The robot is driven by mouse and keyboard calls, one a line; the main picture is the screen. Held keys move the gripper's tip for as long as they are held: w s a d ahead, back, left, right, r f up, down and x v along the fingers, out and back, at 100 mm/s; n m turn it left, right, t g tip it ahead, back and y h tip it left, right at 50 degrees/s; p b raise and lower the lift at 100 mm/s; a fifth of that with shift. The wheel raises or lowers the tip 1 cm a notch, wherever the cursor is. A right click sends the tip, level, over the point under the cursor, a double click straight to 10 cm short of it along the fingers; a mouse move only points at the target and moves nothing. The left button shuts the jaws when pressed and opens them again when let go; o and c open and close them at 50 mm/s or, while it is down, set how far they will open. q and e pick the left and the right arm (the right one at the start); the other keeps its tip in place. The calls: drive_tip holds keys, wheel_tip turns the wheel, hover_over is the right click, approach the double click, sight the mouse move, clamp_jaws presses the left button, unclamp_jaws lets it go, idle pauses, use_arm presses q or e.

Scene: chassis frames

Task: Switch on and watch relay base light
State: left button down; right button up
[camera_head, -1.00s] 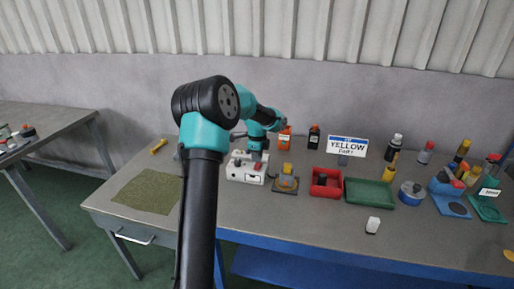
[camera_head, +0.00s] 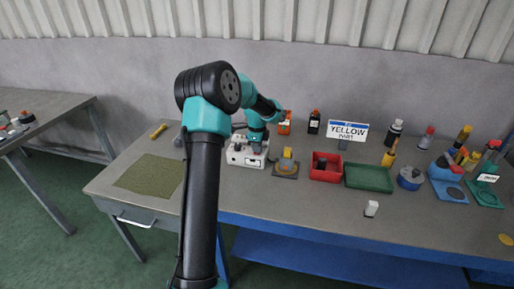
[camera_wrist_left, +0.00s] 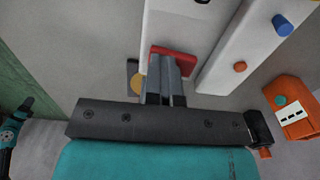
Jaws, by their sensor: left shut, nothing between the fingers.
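A white box-shaped unit (camera_head: 240,158), which I take to be the relay base, stands on the bench left of the middle, with small controls on top. My left gripper (camera_head: 257,139) is above or at its back right part; the arm partly hides it. I cannot make out a lit lamp.
An orange bottle (camera_head: 285,127) and a dark bottle (camera_head: 314,123) stand behind. A yellow-topped block (camera_head: 287,163), red bin (camera_head: 326,174) and green tray (camera_head: 369,184) are to the right. A sign reading YELLOW (camera_head: 348,131) stands behind them. The bench front is mostly clear.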

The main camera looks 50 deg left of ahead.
use_arm(q)
drive_tip(key=shift+w+f, duration=0.1)
drive_tip(key=shift+f, duration=0.05)
drive_tip(key=shift+w+a, duration=0.4)
drive_tip(key=shift+w, duration=0.1)
drive_tip(key=shift+r, duration=0.2)
drive_tip(key=shift+r, duration=0.15)
wheel_tip(320, 180, up, 14)
idle(0.4)
drive_tip(key=shift+w, duration=0.1)
